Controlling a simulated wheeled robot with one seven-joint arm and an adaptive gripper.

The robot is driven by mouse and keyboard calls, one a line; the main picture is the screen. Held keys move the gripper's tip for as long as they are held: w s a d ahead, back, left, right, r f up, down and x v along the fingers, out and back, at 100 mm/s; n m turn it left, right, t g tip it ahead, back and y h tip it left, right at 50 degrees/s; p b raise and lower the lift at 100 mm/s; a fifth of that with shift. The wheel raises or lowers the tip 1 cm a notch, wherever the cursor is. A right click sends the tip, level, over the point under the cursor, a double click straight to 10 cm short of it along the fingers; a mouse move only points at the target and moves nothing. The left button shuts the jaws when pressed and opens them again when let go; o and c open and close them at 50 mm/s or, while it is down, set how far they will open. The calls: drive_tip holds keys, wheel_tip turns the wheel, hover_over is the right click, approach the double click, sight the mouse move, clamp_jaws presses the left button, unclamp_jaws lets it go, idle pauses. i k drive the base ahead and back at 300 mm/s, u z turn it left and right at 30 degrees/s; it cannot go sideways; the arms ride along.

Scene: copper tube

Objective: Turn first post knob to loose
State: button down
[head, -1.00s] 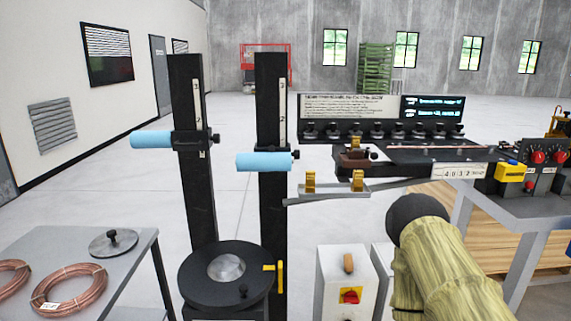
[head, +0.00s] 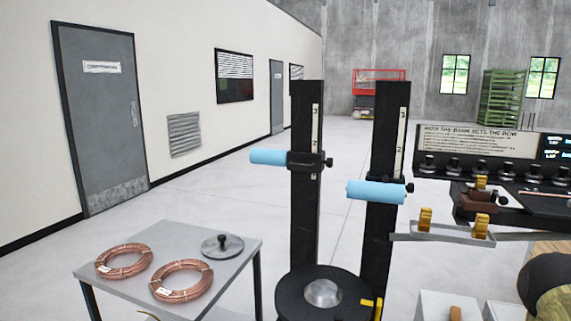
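Two black upright posts stand side by side in the middle of the view. The left post (head: 304,230) carries a clamp collar (head: 302,161) with a blue roller (head: 267,156) on its left and a small black knob (head: 329,162) on its right. The right post (head: 377,240) carries a lower blue roller (head: 375,192) and a similar black knob (head: 410,188). Both posts have a white numbered scale strip. Which post is called first is not marked, and whether either knob is tight or loose cannot be told.
A grey table (head: 228,275) at lower left holds two copper coils (head: 182,279) and a grey lidded disc (head: 222,245). A round black turntable (head: 300,297) stands at the posts' foot. A dark bench with a knob bank (head: 480,167) is at right. Floor behind the posts is open.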

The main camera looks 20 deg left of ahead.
sight(330, 162)
drive_tip(key=u, duration=0.4)
drive_tip(key=k, duration=0.45)
drive_tip(key=u, duration=0.95)
drive_tip(key=i, duration=0.95)
drive_tip(key=z, duration=0.55)
